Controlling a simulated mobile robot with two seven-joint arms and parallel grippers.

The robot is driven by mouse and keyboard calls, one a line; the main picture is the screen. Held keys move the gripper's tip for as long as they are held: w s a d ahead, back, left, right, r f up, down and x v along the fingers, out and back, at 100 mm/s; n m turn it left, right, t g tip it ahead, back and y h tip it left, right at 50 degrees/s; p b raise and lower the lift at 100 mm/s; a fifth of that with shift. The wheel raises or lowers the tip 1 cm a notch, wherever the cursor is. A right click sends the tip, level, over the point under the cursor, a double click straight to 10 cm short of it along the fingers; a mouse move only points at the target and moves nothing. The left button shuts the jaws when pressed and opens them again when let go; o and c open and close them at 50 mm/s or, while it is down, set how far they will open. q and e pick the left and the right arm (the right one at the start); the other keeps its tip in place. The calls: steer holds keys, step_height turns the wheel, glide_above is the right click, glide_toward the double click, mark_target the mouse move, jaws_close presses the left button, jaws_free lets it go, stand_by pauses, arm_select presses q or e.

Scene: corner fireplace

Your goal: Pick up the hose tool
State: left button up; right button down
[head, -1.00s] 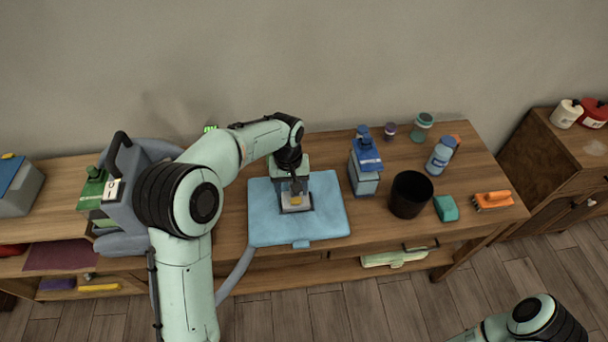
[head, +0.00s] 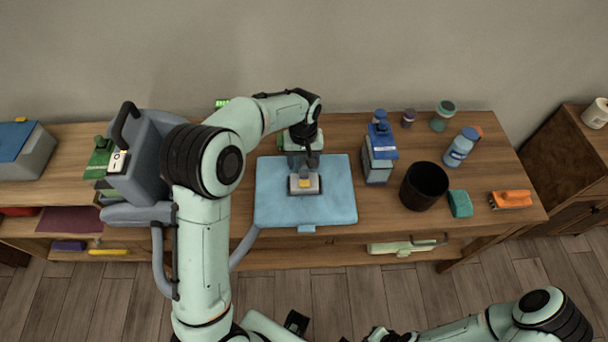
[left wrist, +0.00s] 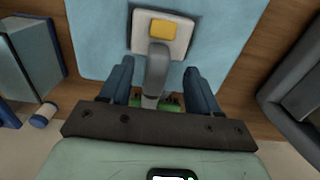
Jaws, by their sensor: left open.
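The hose tool (head: 304,186) has a pale flat head with a yellow patch and a grey neck. It lies on the blue folded cloth (head: 335,205) on the wooden table. In the left wrist view the hose tool (left wrist: 155,70) points its neck toward my palm. My left gripper (head: 305,163) is over the tool in the head view. In the left wrist view my left gripper (left wrist: 159,72) is open, with one finger on each side of the neck and visible gaps. My right arm shows at the bottom right; its gripper is not visible.
A grey vacuum body (head: 145,160) stands left of my left arm. Right of the cloth are a blue-capped bottle (head: 379,165), a black cup (head: 424,186), a teal sponge (head: 460,203) and an orange brush (head: 511,199). Smaller containers stand behind them.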

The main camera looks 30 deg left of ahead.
mark_target(304, 166)
arm_select(q)
steer(key=f, duration=0.4)
steer(key=shift+w, duration=0.25)
jaws_close()
steer(key=shift+r, duration=0.1)
arm_select(e)
steer(key=shift+w, duration=0.1)
arm_select(q)
steer(key=shift+r, duration=0.1)
